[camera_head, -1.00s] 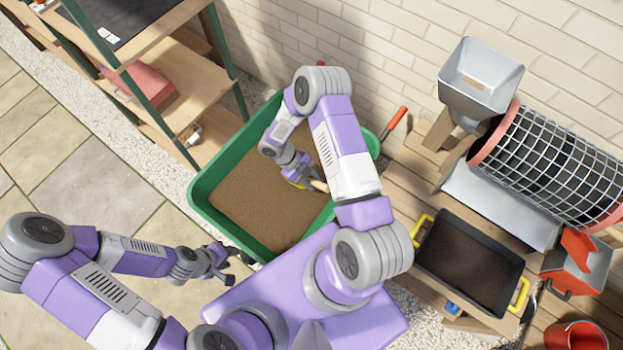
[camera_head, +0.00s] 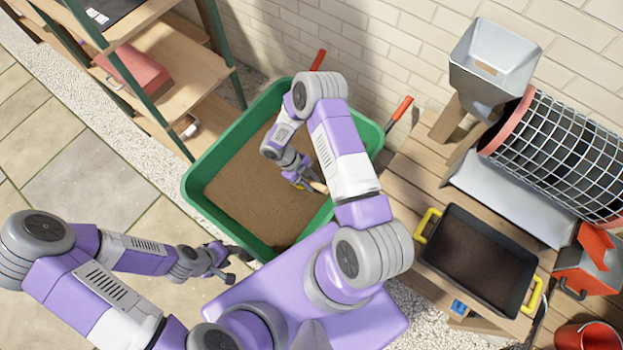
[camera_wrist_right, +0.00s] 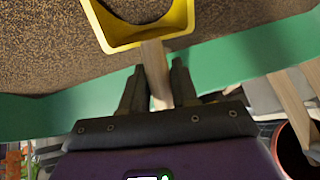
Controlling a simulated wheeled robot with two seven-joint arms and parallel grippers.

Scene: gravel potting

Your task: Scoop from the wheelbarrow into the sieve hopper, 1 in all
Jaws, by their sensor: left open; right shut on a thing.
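The green wheelbarrow (camera_head: 199,198) stands at the middle and holds brown granular soil or gravel. My right gripper (camera_head: 308,184) is over the wheelbarrow and shut on the wooden handle of a yellow scoop (camera_head: 300,185). In the right wrist view, the handle (camera_wrist_right: 157,75) sits between the fingers and the yellow scoop (camera_wrist_right: 187,20) is ahead of them, over the brown material. I cannot tell whether the scoop holds any. The grey sieve hopper (camera_head: 490,66) is at the upper right above the mesh drum (camera_head: 560,155). My left gripper (camera_head: 228,268) is open and empty outside the wheelbarrow's left side.
A black tray with yellow handles (camera_head: 432,212) holds dark soil on the wooden bench (camera_head: 408,165). A red bucket (camera_head: 587,338) is at the lower right. A shelf rack (camera_head: 165,85) stands at the left. A brick wall (camera_head: 400,50) is behind.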

